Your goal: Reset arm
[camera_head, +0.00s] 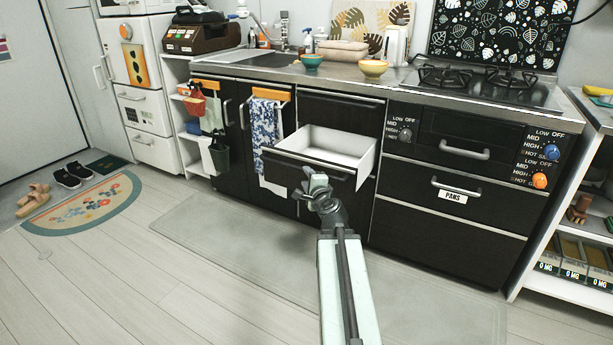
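My arm reaches forward from the bottom middle of the head view, over the grey floor mat. My gripper (317,183) is at its far end, small and seen from behind, in front of the open drawer (345,142). The drawer is pulled out from the dark kitchen counter, and its white inside looks empty. The gripper overlaps the drawer's front in the picture; I cannot tell whether it touches the front or its handle. I cannot tell whether the fingers are open or shut.
A patterned towel (265,130) hangs left of the drawer. A shut drawer labelled PANS (450,197) is to the right. An open shelf (570,280) stands at the right edge. Shoes (73,175) and a rounded doormat (85,207) lie at left. The floor at lower left is clear.

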